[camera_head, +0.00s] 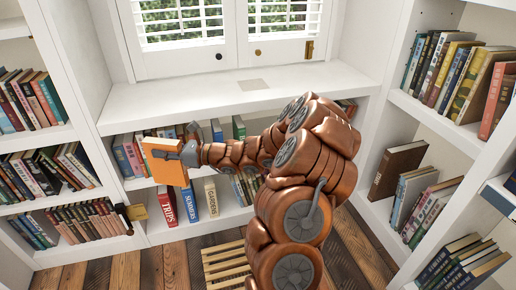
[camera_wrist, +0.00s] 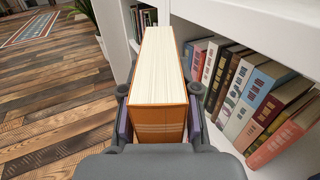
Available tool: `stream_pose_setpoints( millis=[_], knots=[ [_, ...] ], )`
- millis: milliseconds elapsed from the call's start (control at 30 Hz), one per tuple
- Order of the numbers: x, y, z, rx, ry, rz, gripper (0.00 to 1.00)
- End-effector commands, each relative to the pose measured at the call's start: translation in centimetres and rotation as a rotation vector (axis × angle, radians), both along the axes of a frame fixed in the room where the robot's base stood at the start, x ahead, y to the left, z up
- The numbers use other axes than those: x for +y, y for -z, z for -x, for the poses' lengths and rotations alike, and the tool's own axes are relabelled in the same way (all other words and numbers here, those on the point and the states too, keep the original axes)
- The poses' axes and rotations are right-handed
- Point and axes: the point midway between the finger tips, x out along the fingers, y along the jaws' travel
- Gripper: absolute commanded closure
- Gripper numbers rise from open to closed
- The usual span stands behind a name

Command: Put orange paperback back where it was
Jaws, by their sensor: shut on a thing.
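The orange paperback (camera_head: 167,165) is held in my gripper (camera_head: 190,153) in front of the low shelf under the window seat. In the wrist view the orange paperback (camera_wrist: 159,110) stands between the two fingers of my gripper (camera_wrist: 158,108), its pale page edges facing up. The fingers press on both covers near its lower end. The book is apart from the shelved books in the wrist view. In the head view it covers part of the shelf behind it.
The low white shelf (camera_head: 150,101) holds a row of books; a red book (camera_head: 166,205), a blue book (camera_head: 189,203) and a cream book (camera_head: 211,196) stand below. Full bookcases flank both sides. A slatted wooden piece (camera_head: 222,262) lies on the plank floor. My arm hides the shelf's middle.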

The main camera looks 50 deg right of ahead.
Motion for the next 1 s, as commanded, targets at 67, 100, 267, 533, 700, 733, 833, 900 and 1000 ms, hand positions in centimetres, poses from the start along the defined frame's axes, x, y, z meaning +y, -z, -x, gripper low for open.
stream_pose_setpoints(
  millis=[67,100,267,533,700,733,833,900,1000],
  knots=[
    [-4.4,-0.3,0.4,0.002,0.135,-0.008,1.00],
    [-6.5,-0.2,0.7,0.000,0.200,-0.009,1.00],
    [-14.6,0.8,2.8,0.002,0.455,-0.015,1.00],
    [-26.2,3.5,9.0,0.007,0.839,-0.014,1.00],
    [-30.9,5.1,13.0,0.003,1.013,-0.008,1.00],
    [-31.4,5.3,13.5,0.004,1.033,-0.007,1.00],
    [-32.7,5.8,14.9,0.004,1.085,-0.007,1.00],
    [-33.2,6.1,15.5,0.001,1.106,-0.005,1.00],
    [-33.6,6.3,15.5,0.000,1.117,-0.001,1.00]
  ],
)
